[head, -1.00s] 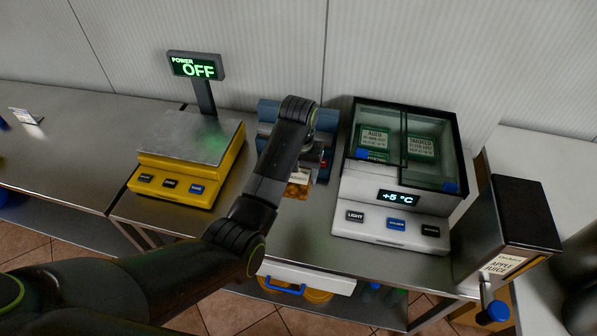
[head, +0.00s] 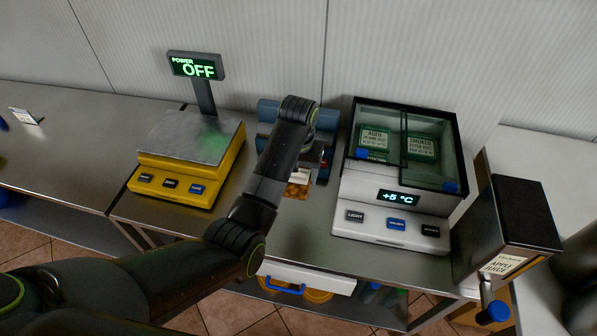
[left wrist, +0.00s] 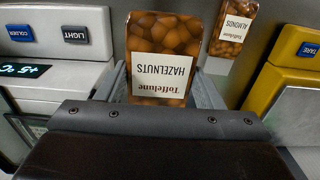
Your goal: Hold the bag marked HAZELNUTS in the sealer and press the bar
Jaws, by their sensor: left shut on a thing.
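The HAZELNUTS bag (left wrist: 160,55), brown nuts behind a white label, shows in the left wrist view between the fingers of my left gripper (left wrist: 162,88), which is shut on it. A second bag, marked ALMONDS (left wrist: 233,32), is beyond it in that view. In the head view the blue and dark sealer (head: 325,120) stands at the back of the counter, largely hidden by my left arm. A nut bag (head: 297,188) shows in front of it; its label is too small to read. The left fingertips are hidden there. My right gripper is not in view.
A yellow scale (head: 190,155) with an OFF display stands to the left of the sealer. A glass-topped cold case (head: 393,205) reading +5 °C stands close on the right. An apple juice dispenser (head: 510,225) is further right. The counter between is narrow.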

